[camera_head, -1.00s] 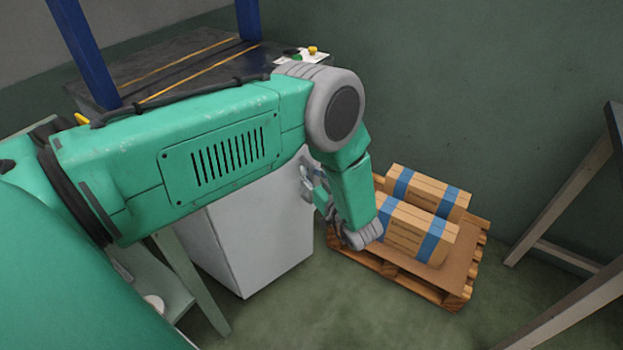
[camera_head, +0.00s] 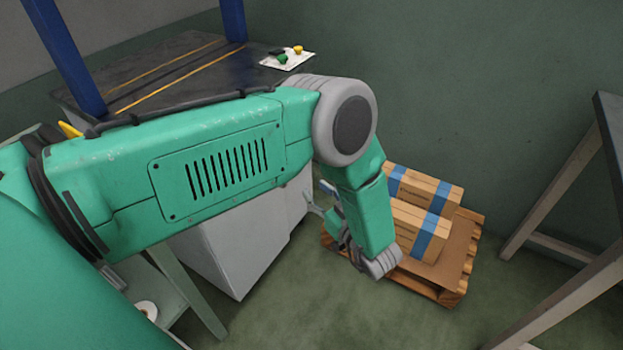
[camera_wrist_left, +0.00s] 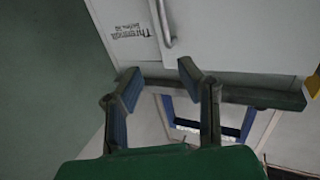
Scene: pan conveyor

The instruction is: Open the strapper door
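The strapper is a white cabinet (camera_head: 235,245) under a dark top (camera_head: 150,75) with a blue arch. In the left wrist view its white door (camera_wrist_left: 240,40) carries printed text and a curved metal handle (camera_wrist_left: 164,22). My left gripper (camera_head: 321,199) is beside the cabinet's right side, partly hidden by my own wrist. In the left wrist view its two fingers (camera_wrist_left: 159,76) are spread apart with nothing between them, and the handle appears beyond their tips. I cannot tell whether the door is ajar. My right gripper is not in view.
A wooden pallet (camera_head: 455,270) with blue-strapped cartons (camera_head: 420,230) stands right of my left wrist. A table (camera_head: 570,170) is at the far right. A small panel with buttons (camera_head: 288,60) lies on the strapper top. Green floor is open in front.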

